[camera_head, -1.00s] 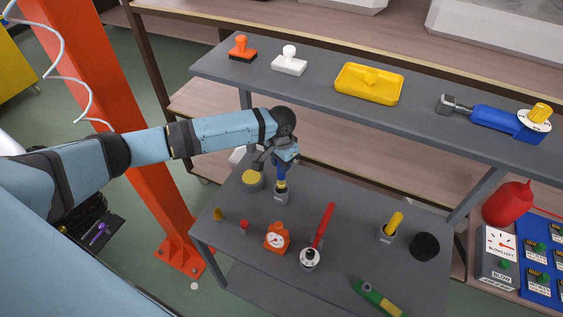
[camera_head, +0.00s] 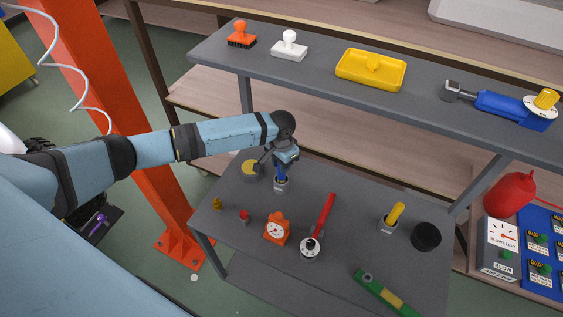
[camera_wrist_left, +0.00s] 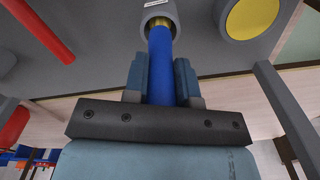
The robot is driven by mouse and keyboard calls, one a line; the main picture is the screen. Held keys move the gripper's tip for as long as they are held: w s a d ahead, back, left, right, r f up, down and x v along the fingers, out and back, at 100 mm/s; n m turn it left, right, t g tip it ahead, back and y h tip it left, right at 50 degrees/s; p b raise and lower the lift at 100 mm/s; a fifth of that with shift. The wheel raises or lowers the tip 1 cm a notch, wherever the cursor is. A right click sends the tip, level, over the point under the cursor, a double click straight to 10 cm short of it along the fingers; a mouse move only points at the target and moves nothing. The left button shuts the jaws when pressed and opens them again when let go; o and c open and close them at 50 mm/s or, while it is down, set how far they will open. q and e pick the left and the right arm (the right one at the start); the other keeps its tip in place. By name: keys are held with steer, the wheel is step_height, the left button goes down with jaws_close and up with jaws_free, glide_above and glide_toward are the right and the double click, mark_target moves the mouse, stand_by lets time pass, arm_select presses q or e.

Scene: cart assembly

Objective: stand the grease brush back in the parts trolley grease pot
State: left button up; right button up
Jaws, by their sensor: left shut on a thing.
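The grease brush (camera_head: 281,172) has a blue handle and a brass-coloured ferrule. It stands roughly upright with its lower end in the mouth of the grey grease pot (camera_head: 281,187) on the lower trolley shelf. My left gripper (camera_head: 285,157) is shut on the blue handle above the pot. In the left wrist view the handle (camera_wrist_left: 160,55) lies between both fingers and the ferrule enters the pot (camera_wrist_left: 158,12). The bristles are hidden inside the pot. My right gripper is not in view.
A round yellow-topped tin (camera_head: 251,168) stands close left of the pot. An orange dial gauge (camera_head: 277,229), a red-handled tool (camera_head: 325,212), a yellow-handled item in a grey holder (camera_head: 388,224) and a black cylinder (camera_head: 426,237) stand nearby. The upper shelf (camera_head: 320,72) overhangs behind.

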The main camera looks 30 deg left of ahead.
arm_select(q)
steer(key=o, duration=1)
step_height(320, 180, up, 8)
steer(key=shift+f, duration=0.2)
stand_by(0.3)
